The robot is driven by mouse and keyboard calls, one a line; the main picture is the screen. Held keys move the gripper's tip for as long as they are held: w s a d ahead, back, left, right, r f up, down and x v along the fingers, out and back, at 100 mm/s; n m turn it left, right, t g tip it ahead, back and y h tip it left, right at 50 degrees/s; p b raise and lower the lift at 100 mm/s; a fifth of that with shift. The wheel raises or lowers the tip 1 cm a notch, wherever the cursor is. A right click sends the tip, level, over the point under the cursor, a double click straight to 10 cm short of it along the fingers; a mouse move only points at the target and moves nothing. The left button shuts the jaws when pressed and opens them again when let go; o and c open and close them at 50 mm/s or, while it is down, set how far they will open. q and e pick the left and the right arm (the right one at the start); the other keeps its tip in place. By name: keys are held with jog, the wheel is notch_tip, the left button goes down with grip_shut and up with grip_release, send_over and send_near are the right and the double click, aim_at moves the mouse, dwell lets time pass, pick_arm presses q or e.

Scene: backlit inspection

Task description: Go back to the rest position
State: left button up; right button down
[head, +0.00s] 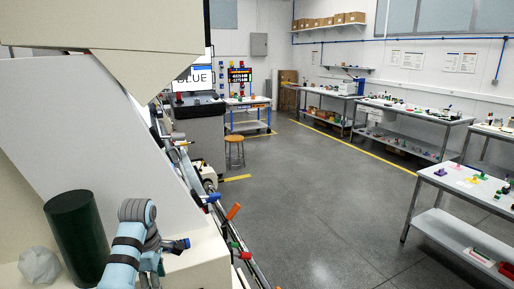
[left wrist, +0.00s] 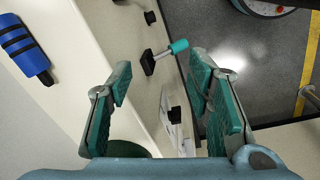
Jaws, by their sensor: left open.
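My left arm shows at the lower left of the head view as a light blue link with a grey ribbed joint; its fingers cannot be made out there. In the left wrist view my left gripper (left wrist: 160,78) has its two teal fingers spread wide, with nothing held between them. Beyond the fingers is a pale panel edge with a teal-tipped black knob (left wrist: 166,55), apart from the fingers. My right gripper is in neither view.
A dark green cylinder (head: 77,238) and a white faceted lump (head: 39,266) stand close beside my arm. A large pale sloped panel (head: 90,130) rises behind them. An orange-tipped handle (head: 233,211) sticks out right. Open grey floor (head: 310,190) lies beyond; tables line the right.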

pick_arm(q)
jog(key=s+f+m+t, duration=0.1)
jog(key=s+f+m, duration=0.8)
jog(key=s+f, duration=0.5)
jog(key=s+d+m+t, duration=0.1)
jog(key=s+m+t, duration=0.1)
jog(key=s+m, duration=1.35)
jog(key=s+a+f+n+g+b, duration=0.1)
jog(key=s+f+n, duration=0.15)
jog(key=f, duration=0.85)
jog(key=s+a+f+n+g+b, duration=0.1)
jog(key=s+f+n+b, duration=0.15)
jog(key=f, duration=0.85)
jog(key=s+f+b, duration=0.2)
jog(key=s+f, duration=1.3)
jog(key=f, duration=0.1)
jog(key=shift+a+f+g+y, duration=0.15)
jog(key=shift+f+g+y, duration=0.15)
jog(key=shift+g, duration=0.1)
